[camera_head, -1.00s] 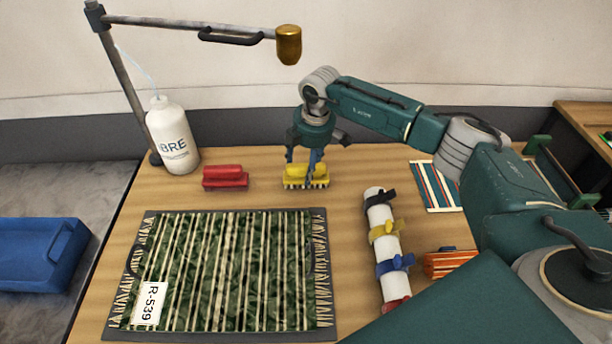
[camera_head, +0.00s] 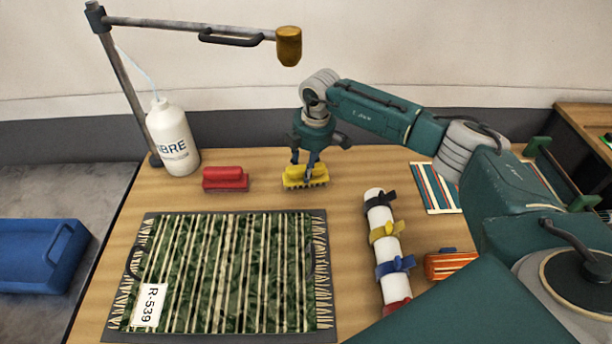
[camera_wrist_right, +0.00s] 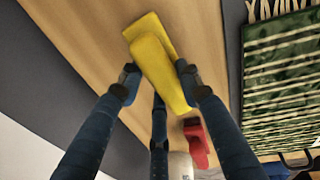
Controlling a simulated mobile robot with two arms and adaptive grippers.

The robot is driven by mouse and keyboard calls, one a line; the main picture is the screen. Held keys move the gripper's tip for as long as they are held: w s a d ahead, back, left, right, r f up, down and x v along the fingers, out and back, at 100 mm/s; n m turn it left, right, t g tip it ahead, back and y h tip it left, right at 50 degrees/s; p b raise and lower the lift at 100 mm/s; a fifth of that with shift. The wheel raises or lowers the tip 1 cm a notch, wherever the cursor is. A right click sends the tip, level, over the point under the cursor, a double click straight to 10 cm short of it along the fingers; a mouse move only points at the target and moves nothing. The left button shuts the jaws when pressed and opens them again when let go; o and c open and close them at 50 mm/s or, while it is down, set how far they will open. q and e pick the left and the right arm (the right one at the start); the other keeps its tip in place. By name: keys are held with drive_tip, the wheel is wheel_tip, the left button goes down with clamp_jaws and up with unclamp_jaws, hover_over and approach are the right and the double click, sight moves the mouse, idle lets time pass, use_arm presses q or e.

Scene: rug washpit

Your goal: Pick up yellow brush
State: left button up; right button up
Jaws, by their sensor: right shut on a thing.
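The yellow brush (camera_head: 304,178) is at the back middle of the wooden table, bristles down. It also shows in the right wrist view (camera_wrist_right: 158,65), between the blue fingers. My right gripper (camera_head: 306,169) reaches down from above and is shut on the brush's yellow handle. In the right wrist view my right gripper (camera_wrist_right: 157,78) has fingers on both sides of the handle. Whether the bristles touch the table I cannot tell. My left gripper is not in view.
A red brush (camera_head: 225,179) lies left of the yellow one. A white bottle (camera_head: 173,137) stands behind it. A green striped rug (camera_head: 225,270) lies in front. A white roll with coloured straps (camera_head: 381,230) and an orange brush (camera_head: 446,264) are at right. A lamp-like arm (camera_head: 190,22) overhangs the back left.

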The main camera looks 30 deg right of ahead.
drive_tip(key=shift+r, duration=0.1)
drive_tip(key=shift+r, duration=0.2)
drive_tip(key=shift+s+a+r, duration=0.1)
drive_tip(key=shift+s+r, duration=0.05)
drive_tip(key=shift+s, duration=0.05)
drive_tip(key=s+a+r+b, duration=0.2)
drive_tip(key=s+a+r, duration=0.1)
drive_tip(key=s, duration=0.3)
drive_tip(key=s+a+r+b, duration=0.2)
drive_tip(key=s+a+r, duration=0.1)
drive_tip(key=s, duration=0.3)
drive_tip(key=shift+r, duration=0.8)
drive_tip(key=shift+s, duration=0.1)
drive_tip(key=o, duration=0.4)
drive_tip(key=shift+c, duration=0.8)
